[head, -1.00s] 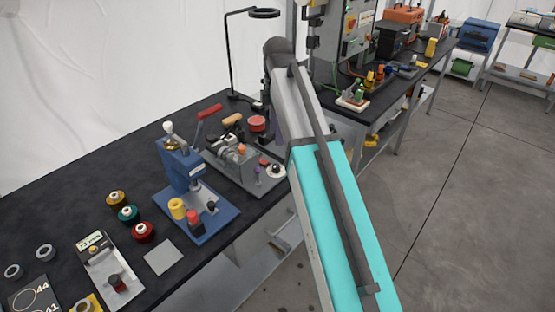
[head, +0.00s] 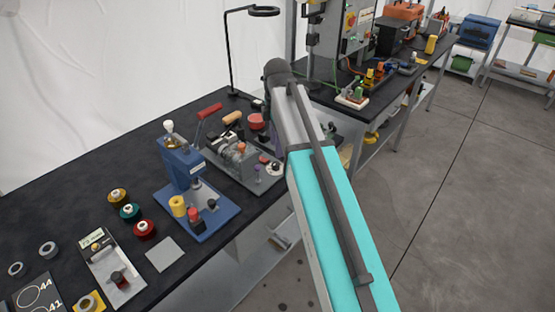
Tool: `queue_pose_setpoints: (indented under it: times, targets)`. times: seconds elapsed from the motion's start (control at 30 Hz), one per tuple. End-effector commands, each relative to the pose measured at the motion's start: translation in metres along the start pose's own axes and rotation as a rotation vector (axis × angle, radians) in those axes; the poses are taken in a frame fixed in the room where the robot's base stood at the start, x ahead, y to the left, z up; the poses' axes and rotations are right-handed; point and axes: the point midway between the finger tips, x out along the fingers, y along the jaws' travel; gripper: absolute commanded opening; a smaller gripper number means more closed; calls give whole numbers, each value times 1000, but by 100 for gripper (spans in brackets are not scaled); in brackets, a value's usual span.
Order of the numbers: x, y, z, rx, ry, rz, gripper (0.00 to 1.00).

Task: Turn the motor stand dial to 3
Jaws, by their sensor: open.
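What looks like the motor stand (head: 236,172), a grey base plate with a small grey motor and several coloured parts, sits on the black bench. At its right end is a pale round disc with a dark centre that appears to be the dial (head: 274,168); its numbers and setting are too small to read. My arm crosses the picture just right of the dial, and its elbow is above and behind the stand. My gripper is not visible; it is hidden behind the arm or out of frame.
A blue press (head: 182,165) stands left of the motor stand. Red, teal and yellow spools (head: 130,212) and a grey plate (head: 165,254) lie further left. A black lamp (head: 229,55) rises at the back. A second bench with a drill press (head: 317,40) is beyond; floor at right is clear.

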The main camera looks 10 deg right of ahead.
Motion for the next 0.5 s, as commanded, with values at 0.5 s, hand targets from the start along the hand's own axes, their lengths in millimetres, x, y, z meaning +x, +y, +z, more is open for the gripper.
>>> queue_pose_setpoints:
  times: [0.5]
  targets:
    - [55,-1,1,1,0,-2,41]
